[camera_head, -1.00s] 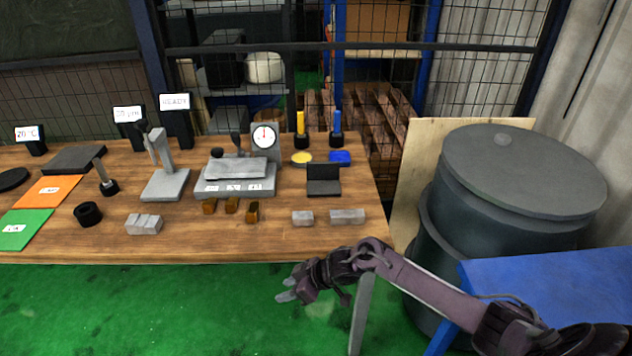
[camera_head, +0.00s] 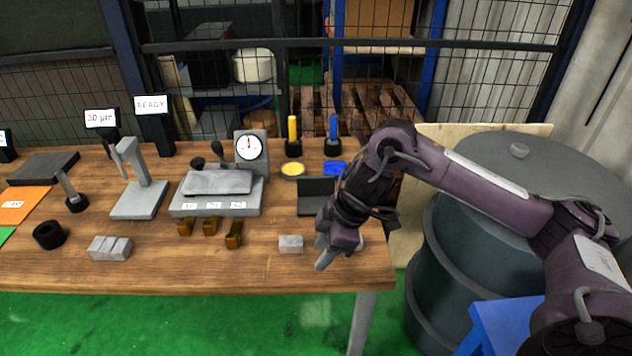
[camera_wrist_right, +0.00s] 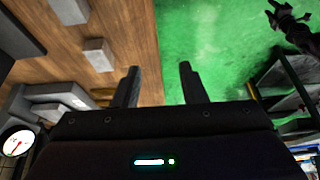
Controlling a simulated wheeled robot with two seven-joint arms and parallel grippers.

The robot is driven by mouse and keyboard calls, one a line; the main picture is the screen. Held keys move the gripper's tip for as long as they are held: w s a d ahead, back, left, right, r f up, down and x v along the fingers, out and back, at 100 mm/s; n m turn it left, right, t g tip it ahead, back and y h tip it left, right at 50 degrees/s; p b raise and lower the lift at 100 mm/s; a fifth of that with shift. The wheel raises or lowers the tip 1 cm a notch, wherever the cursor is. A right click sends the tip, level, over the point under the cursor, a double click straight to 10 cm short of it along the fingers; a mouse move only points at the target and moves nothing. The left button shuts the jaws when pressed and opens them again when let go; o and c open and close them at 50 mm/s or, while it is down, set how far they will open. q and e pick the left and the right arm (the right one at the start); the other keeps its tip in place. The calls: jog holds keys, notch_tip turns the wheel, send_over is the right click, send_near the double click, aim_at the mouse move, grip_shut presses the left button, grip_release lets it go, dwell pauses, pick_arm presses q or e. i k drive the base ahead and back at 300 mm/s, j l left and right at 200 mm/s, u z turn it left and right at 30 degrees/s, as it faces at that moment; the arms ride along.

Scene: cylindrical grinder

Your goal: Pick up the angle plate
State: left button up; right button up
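The angle plate (camera_head: 318,194), a dark L-shaped piece with an upright back, stands on the wooden table right of the dial gauge. My right forearm and wrist partly cover its right side. What looks like the same dark plate shows at the upper left of the right wrist view (camera_wrist_right: 22,32). My right gripper (camera_head: 321,252) hangs over the table's front edge, nearer than the plate and apart from it. In the wrist view its two fingers (camera_wrist_right: 161,80) are spread with nothing between. Part of my left gripper (camera_wrist_right: 277,14) shows small at the upper right of that view.
The dial gauge (camera_head: 249,149), yellow-handled (camera_head: 293,138) and blue-handled (camera_head: 333,136) tools stand farther back. A dark drum (camera_head: 470,240) stands right of the table.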

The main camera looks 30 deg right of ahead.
aim_at(313, 191)
jog(key=i+l, duration=0.7)
jog(key=i, duration=0.2)
